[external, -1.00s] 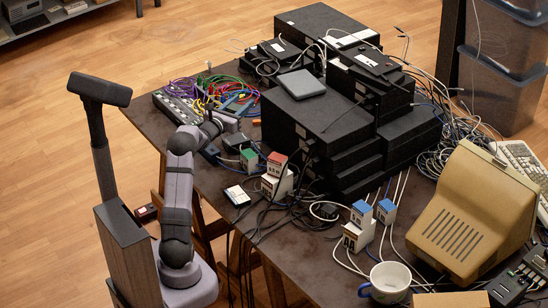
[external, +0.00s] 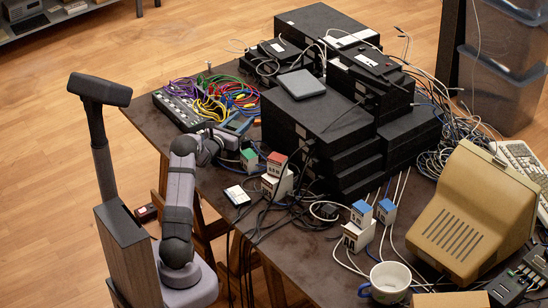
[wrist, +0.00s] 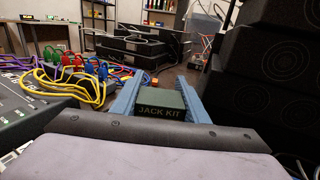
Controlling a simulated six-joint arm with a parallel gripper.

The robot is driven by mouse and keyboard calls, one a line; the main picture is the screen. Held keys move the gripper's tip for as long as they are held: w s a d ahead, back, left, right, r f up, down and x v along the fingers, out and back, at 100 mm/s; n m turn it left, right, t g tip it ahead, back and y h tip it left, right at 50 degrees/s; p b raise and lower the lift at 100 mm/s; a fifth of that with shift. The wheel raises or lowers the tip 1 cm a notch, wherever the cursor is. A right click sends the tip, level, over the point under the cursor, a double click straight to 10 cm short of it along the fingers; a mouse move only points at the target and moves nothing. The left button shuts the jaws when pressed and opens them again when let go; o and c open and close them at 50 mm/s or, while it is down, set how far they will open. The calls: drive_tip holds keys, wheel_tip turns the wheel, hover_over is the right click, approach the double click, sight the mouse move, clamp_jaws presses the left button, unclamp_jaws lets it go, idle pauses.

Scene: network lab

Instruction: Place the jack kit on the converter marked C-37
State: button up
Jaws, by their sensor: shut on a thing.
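The jack kit (wrist: 162,103) is a small dark green box with its name on the front. In the wrist view it sits between the two blue fingers of my gripper (wrist: 161,92), which is shut on it. In the external view my gripper (external: 238,122) is above the table's left part, near the coloured cables; the kit is hard to make out there. Small white converters with coloured tops stand on the table: a green-topped one (external: 249,159), a red-topped one (external: 277,168) and blue-topped ones (external: 360,217) (external: 386,211). Their marks are too small to read, so I cannot tell which is C-37.
A tall stack of black boxes (external: 340,140) stands right of my gripper. A switch with bright cables (external: 185,108) lies to its left. Loose cables run among the converters. A white mug (external: 390,280) and a beige monitor (external: 465,215) occupy the right front.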

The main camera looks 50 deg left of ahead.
drive_tip(key=shift+f, duration=0.15)
drive_tip(key=o, duration=1.1)
drive_tip(key=shift+r, duration=0.25)
drive_tip(key=shift+s+d+f, duration=0.1)
drive_tip(key=shift+s, duration=0.2)
drive_tip(key=v, duration=1.1)
drive_tip(key=shift+s+d+b, duration=0.1)
drive_tip(key=shift+s+b, duration=0.05)
drive_tip(key=shift+b, duration=0.25)
